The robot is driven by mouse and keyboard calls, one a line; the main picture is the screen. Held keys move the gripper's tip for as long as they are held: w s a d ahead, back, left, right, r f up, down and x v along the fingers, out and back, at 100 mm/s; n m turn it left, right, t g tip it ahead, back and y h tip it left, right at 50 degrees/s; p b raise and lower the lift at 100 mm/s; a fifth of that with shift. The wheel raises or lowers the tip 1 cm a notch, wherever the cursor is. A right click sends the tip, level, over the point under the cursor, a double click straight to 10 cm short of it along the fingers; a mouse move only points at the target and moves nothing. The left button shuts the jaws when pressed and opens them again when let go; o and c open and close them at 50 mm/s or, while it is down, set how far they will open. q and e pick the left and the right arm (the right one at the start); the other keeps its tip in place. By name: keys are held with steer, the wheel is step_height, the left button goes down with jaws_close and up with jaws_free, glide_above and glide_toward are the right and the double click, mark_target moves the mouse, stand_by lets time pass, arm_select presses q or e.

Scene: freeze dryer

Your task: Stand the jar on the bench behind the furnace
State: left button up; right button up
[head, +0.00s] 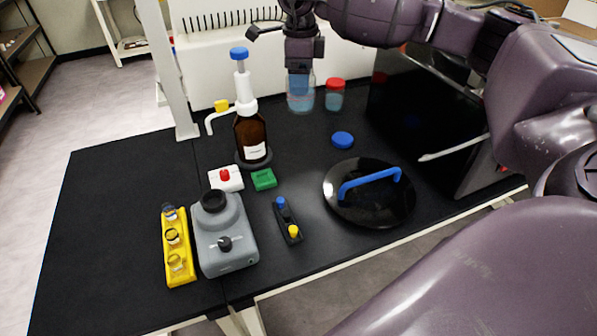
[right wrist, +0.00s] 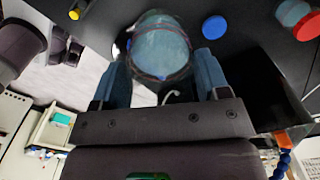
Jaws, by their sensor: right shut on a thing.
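An open clear jar (head: 300,101) with pale blue contents is at the back of the black bench (head: 120,190), upright. My right gripper (head: 299,74) comes down from above and is shut on it. In the right wrist view the jar (right wrist: 161,50) sits between the two blue fingers (right wrist: 160,78). I cannot tell whether its base touches the bench. The likely furnace is a black-fronted box (head: 410,120) with a pale handle, at the right of the bench, partly behind my right arm. The jar is to its left. My left gripper is not in view.
A red-lidded jar (head: 335,96) stands just right of the held jar. A loose blue lid (head: 342,140) lies in front. A brown dispenser bottle (head: 251,137) stands to the left. A black round lid with blue handle (head: 370,205) lies nearer. The bench's left side is clear.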

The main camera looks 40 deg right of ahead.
steer(key=shift+w+d+f+m, duration=0.2)
steer(key=shift+d+m, duration=0.2)
steer(key=shift+m, duration=0.3)
step_height(320, 180, down, 20)
steer(key=shift+r+b, duration=0.15)
steer(key=shift+b, duration=0.95)
steer(key=shift+r, duration=0.1)
steer(key=shift+f, duration=0.2)
steer(key=o, duration=1)
steer(key=shift+o, duration=0.2)
